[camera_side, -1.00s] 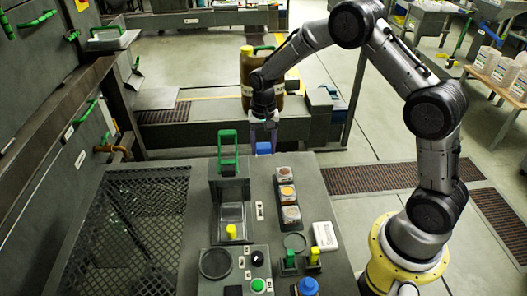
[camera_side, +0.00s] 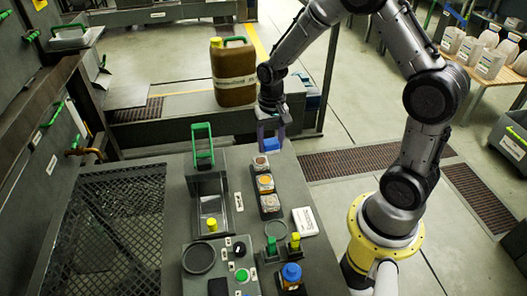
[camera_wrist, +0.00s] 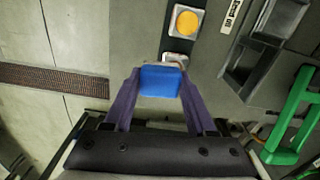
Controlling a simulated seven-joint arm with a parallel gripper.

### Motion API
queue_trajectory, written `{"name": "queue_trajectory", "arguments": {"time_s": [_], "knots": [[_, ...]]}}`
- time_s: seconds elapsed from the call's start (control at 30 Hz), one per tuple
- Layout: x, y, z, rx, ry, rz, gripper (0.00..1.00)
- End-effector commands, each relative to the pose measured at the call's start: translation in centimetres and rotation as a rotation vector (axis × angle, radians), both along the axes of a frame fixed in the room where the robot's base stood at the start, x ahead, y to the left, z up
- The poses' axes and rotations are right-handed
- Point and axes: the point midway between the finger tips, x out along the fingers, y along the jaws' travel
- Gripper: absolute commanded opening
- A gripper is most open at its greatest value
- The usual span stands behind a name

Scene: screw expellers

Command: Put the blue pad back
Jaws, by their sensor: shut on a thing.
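My gripper (camera_side: 270,138) is shut on the blue pad (camera_side: 269,144). The pad is held up at the far edge of the grey console, just beyond the row of small sample boxes. In the wrist view the blue pad (camera_wrist: 161,82) sits between the two purple fingers of my gripper (camera_wrist: 162,80). Its underside is hidden, and I cannot tell its exact height above the console.
Small clear-lidded boxes (camera_side: 265,184) line the grey console (camera_side: 243,187). A green handle (camera_side: 203,143) rises on their left. A white labelled block (camera_side: 305,221), yellow and green knobs (camera_side: 294,242) and a blue-capped jar (camera_side: 292,273) stand nearer. A brown jug (camera_side: 233,82) stands behind.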

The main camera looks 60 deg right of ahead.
Motion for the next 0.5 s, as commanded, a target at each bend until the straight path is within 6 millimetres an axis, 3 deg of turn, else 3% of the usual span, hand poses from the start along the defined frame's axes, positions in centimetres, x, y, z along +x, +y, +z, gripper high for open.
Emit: {"name": "queue_trajectory", "arguments": {"time_s": [0.1,0.23,0.37,0.5], "knots": [[-3.3,-1.0,1.3,0.000,-0.004,-0.019,0.04],[-5.8,-1.7,2.3,0.000,-0.004,-0.048,0.04],[-6.8,-2.3,3.2,0.000,-0.002,-0.079,0.04],[-5.8,-3.1,3.2,0.000,0.001,-0.095,0.04]]}}
